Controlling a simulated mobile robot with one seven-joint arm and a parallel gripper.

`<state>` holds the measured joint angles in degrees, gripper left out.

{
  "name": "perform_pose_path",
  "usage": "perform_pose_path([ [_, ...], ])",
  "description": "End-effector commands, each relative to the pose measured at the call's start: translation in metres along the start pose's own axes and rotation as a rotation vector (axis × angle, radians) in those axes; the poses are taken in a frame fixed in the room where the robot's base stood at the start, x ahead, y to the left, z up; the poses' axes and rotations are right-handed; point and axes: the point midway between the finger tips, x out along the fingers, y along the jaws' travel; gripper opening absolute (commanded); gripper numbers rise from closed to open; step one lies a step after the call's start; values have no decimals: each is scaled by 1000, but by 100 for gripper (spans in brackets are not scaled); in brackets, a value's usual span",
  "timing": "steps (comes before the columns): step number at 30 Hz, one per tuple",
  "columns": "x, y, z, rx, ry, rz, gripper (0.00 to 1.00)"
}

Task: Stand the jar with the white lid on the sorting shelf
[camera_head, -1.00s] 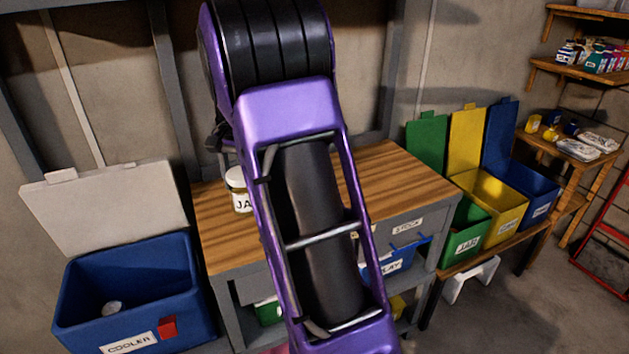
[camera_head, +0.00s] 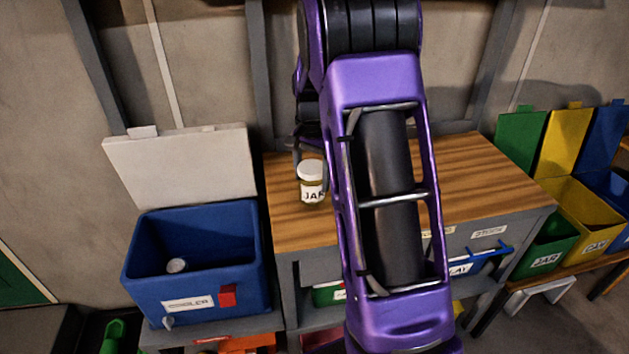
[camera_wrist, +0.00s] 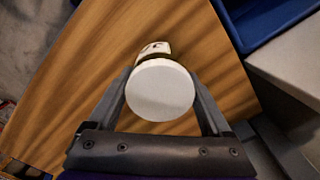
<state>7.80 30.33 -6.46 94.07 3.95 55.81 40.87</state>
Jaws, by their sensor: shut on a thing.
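The jar with the white lid (camera_head: 312,184) is upright at the workbench's left part, its label reading "JAR" facing the head camera. In the wrist view its round white lid (camera_wrist: 160,90) sits between the two fingers. My gripper (camera_head: 311,170) is shut on the jar from above; it also shows in the wrist view (camera_wrist: 162,100). I cannot tell whether the jar's base touches the wooden top or is slightly above it. The sorting shelf cannot be made out for certain; a shelf (camera_head: 470,295) under the workbench holds labelled bins.
The wooden workbench top (camera_head: 470,180) is clear to the right. An open blue cooler (camera_head: 195,265) with a small white item inside stands left. Open green (camera_head: 545,250), yellow (camera_head: 590,215) and blue bins stand at the right. My arm hides the bench's middle.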

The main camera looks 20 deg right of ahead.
Motion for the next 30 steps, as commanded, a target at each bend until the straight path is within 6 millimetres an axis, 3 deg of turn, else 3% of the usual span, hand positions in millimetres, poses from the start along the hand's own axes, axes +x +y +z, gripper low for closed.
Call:
perform_pose_path([
  [4, 15, 0, 0, 0, 0, -1, 18],
  [16, 20, 0, 0, 0, 1, -1, 18],
  [17, 19, 0, 0, 0, 0, -1, 89],
  [18, 19, 0, 0, 0, 0, -1, 96],
  [19, 19, 0, 0, 0, 0, -1, 100],
  [26, 18, 0, 0, 0, 1, -1, 100],
  [30, 8, 0, 0, -1, 2, -2, 100],
])
